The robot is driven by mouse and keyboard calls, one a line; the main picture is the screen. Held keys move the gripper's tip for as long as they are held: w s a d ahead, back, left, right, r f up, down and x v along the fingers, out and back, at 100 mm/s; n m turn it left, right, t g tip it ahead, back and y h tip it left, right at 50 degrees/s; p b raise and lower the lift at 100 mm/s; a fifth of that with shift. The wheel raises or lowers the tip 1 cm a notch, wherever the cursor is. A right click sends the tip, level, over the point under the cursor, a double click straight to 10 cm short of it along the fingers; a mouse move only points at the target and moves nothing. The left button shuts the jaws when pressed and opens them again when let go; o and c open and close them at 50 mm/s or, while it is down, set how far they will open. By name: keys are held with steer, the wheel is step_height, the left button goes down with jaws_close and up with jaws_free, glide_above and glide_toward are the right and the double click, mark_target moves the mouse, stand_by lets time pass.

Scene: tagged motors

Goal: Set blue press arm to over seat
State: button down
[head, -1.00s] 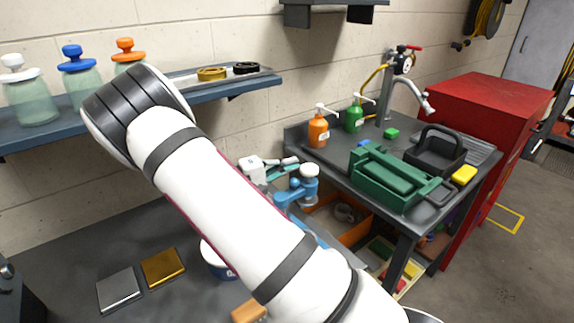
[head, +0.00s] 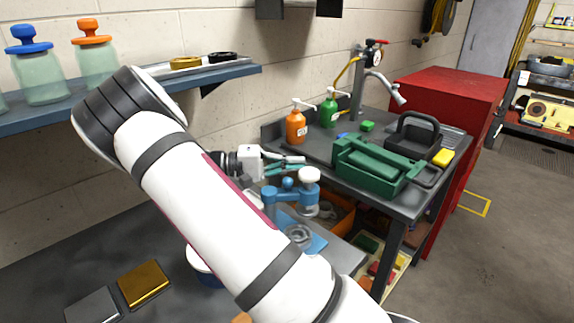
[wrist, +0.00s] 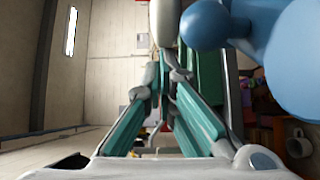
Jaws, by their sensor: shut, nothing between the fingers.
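The blue press (head: 270,203) stands on the bench beyond my forearm in the head view. Its blue arm carries a white-topped cylinder (head: 309,175) and a small blue ball knob (head: 288,183). A grey round seat (head: 298,233) on a blue base plate (head: 316,243) shows below and in front. My gripper (head: 300,164) is shut and empty, just behind and above the ball knob. In the wrist view, the teal fingers (wrist: 164,85) meet at their tips. The ball knob (wrist: 205,26) and a large blue press part (wrist: 297,60) are close at their right. Contact cannot be told.
A sink bench (head: 270,143) holds a green caddy (head: 375,165), a black caddy (head: 417,140) and soap bottles. A shelf (head: 130,98) with jars runs along the wall. Silver (head: 92,306) and gold (head: 143,283) plates lie on the near bench.

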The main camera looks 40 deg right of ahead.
mark_target(301, 178)
steer(key=shift+s+a+m+g+y+p, duration=0.25)
steer(key=shift+s+g+p, duration=0.1)
steer(key=shift+s, duration=0.45)
steer(key=shift+s+a+m+g+y+p, duration=0.2)
steer(key=shift+s+m+g+y, duration=0.1)
steer(key=shift+s, duration=0.55)
steer(key=shift+s+a+m+g+y+p, duration=0.25)
steer(key=shift+s+g+p, duration=0.1)
steer(key=shift+s, duration=0.45)
steer(key=shift+s+a+p, duration=0.3)
steer(key=shift+s+a, duration=0.05)
steer(key=shift+s, duration=0.1)
steer(key=shift+s+a+f, duration=0.1)
steer(key=shift+f, duration=0.15)
